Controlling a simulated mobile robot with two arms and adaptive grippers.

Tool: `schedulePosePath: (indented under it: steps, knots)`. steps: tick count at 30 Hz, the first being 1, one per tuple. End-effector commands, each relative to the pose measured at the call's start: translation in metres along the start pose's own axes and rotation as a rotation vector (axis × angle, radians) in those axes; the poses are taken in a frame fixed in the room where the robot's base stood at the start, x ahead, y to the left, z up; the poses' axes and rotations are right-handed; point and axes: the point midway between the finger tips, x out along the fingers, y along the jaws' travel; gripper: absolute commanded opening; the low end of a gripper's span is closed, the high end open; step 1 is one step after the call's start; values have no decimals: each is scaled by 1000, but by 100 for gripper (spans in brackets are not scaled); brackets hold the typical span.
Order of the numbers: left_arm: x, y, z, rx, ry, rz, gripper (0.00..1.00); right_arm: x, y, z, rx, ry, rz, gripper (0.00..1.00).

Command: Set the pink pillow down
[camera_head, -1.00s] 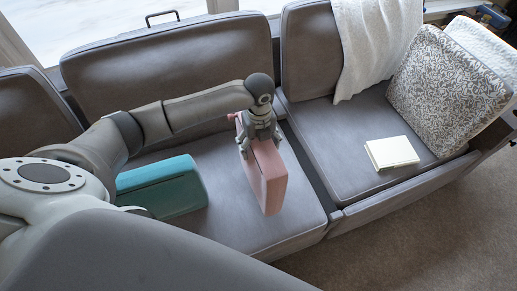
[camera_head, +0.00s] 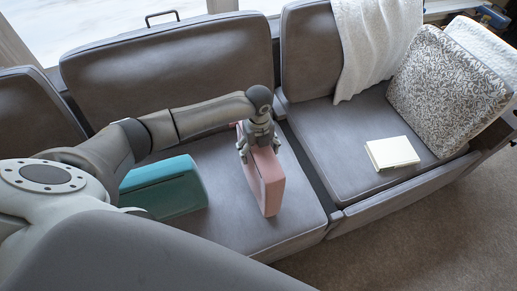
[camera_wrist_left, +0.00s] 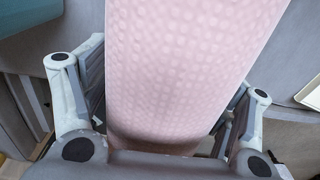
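The pink pillow (camera_head: 267,182) is upright on its edge at the middle sofa seat (camera_head: 235,220). I cannot tell for sure whether its lower edge touches the seat. My left gripper (camera_head: 259,142) comes down over its top, with a finger on each side. In the left wrist view the pink pillow (camera_wrist_left: 185,60) fills the middle, between the two fingers of my left gripper (camera_wrist_left: 160,120). The fingers appear closed on it. My right gripper is not in view.
A teal box-like cushion (camera_head: 170,188) lies on the seat left of the pillow. A cream book-like object (camera_head: 392,152), a patterned pillow (camera_head: 448,88) and a white throw (camera_head: 375,42) are on the right section. The seat right of the pink pillow is bare.

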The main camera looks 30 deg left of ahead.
Motion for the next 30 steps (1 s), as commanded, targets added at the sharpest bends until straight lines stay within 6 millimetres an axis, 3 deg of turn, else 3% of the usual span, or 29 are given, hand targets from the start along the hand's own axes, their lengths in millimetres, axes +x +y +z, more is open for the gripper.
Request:
schedulePosePath:
  steps: [3, 17, 30]
  knots:
    - [0, 0, 0, 0, 1, 0, 98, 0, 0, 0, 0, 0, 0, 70]
    - [-8, -1, 0, 1, -1, -3, 98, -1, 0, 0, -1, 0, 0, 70]
    - [-94, -1, 1, 1, -2, -3, 98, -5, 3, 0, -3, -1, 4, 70]
